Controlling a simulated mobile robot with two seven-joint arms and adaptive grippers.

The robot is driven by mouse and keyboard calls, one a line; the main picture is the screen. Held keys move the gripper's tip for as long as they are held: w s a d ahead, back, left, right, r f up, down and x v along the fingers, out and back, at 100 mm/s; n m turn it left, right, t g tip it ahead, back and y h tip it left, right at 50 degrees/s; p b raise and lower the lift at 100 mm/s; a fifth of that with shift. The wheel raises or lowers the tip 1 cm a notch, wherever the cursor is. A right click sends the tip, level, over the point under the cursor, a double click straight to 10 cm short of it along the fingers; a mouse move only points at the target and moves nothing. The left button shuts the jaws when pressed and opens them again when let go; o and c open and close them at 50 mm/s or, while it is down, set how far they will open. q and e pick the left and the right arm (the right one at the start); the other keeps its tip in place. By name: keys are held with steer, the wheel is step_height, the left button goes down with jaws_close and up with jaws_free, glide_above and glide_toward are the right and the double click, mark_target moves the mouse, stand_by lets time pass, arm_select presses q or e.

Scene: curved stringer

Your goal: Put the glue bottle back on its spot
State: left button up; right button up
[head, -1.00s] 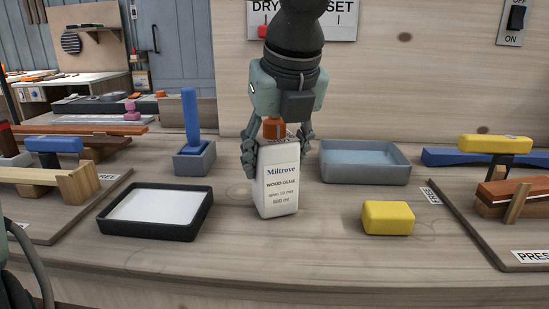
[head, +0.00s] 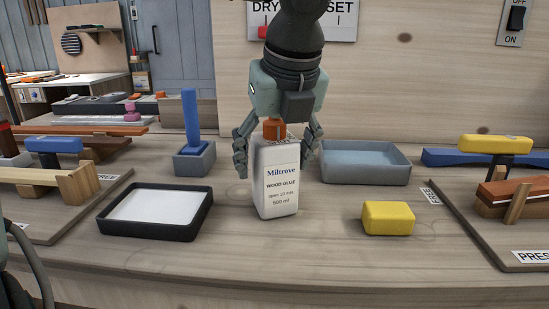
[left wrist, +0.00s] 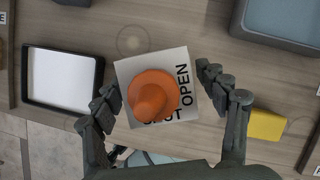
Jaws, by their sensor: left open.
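The white glue bottle (head: 277,185) with an orange cap stands upright on the wooden bench in the head view. Its label reads "Miltrove WOOD GLUE". My left gripper (head: 277,160) is above and around the bottle's upper part, its fingers spread to both sides with gaps. In the left wrist view the orange cap (left wrist: 152,97) lies between the open fingers (left wrist: 160,98). My right gripper does not show. Faint rings mark the bench top, one beside the bottle in the left wrist view (left wrist: 131,40).
A black tray with a white inside (head: 110,222) stands left of the bottle. A grey tray (head: 365,176) is behind right, and a yellow block (head: 388,218) in front right. A blue-handled tool in a grey holder (head: 195,160) stands behind left. Boards with clamped pieces lie at both sides.

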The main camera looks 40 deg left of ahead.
arm_select(q)
steer(key=shift+r+p, duration=0.2)
steer(key=shift+p, duration=0.1)
steer(key=v, duration=1.2)
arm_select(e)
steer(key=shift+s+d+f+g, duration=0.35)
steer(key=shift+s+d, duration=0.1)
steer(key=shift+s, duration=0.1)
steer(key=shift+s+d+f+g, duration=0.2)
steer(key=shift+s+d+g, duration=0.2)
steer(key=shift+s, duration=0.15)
arm_select(q)
steer(key=shift+f, duration=0.1)
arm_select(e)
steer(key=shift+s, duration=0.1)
